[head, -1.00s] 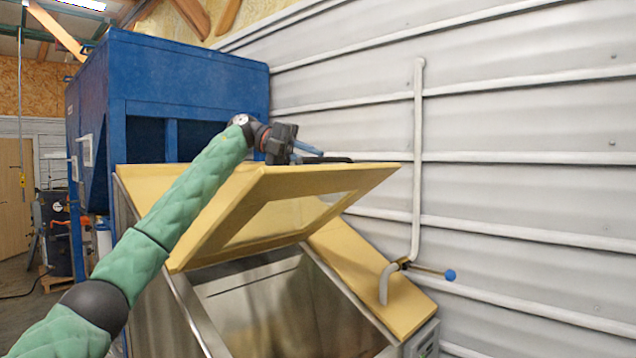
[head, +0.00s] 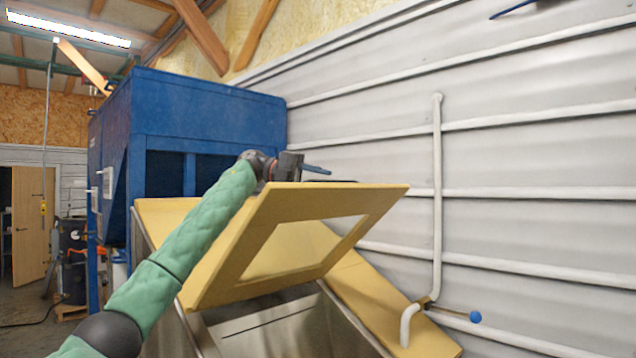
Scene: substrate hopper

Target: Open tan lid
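The tan lid (head: 225,262), with a clear window (head: 290,248), stands tilted up in the head view, raised over the open metal hopper (head: 262,322). Its inner face is toward me. My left gripper (head: 318,170) is at the lid's far upper edge, by a dark handle (head: 322,181) that is mostly hidden behind the edge. One blue finger shows; whether the fingers grip the handle is hidden. A blue finger-like tip (head: 513,10) at the top right edge looks like part of my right gripper; the rest is cut off.
A tall blue machine (head: 205,112) stands behind the lid. A ribbed white wall (head: 540,150) runs along the right, with a white pipe (head: 437,190) and a blue-knobbed valve lever (head: 475,316) close to the hopper's tan side panel (head: 375,292).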

